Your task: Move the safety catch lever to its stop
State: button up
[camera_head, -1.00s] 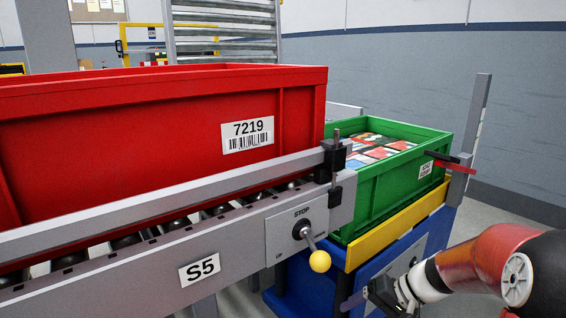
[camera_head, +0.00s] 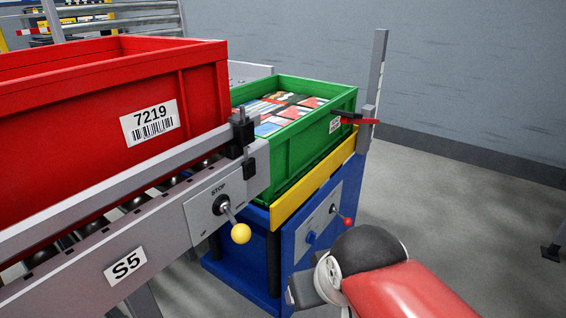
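Three levers show, and no label readable here names the safety catch. A red lever (camera_head: 358,120) sticks out roughly level at the grey post, by the green crate's right corner. A lever with a red knob (camera_head: 348,221) is on the grey panel of the blue stand and slants down right. A lever with a yellow knob (camera_head: 240,233) hangs from the plate marked STOP on the conveyor rail and slants down right. My red and black arm is at the lower right, in front of the stand and apart from all three levers. My gripper's fingers cannot be made out.
A red crate (camera_head: 95,110) marked 7219 stands on the roller conveyor, whose rail (camera_head: 70,275) reads S5. A green crate (camera_head: 300,150) with packed goods sits on the blue stand (camera_head: 300,260) behind a yellow bar (camera_head: 312,194).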

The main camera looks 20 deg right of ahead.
aim_at(348, 222)
jog(key=z, duration=0.8)
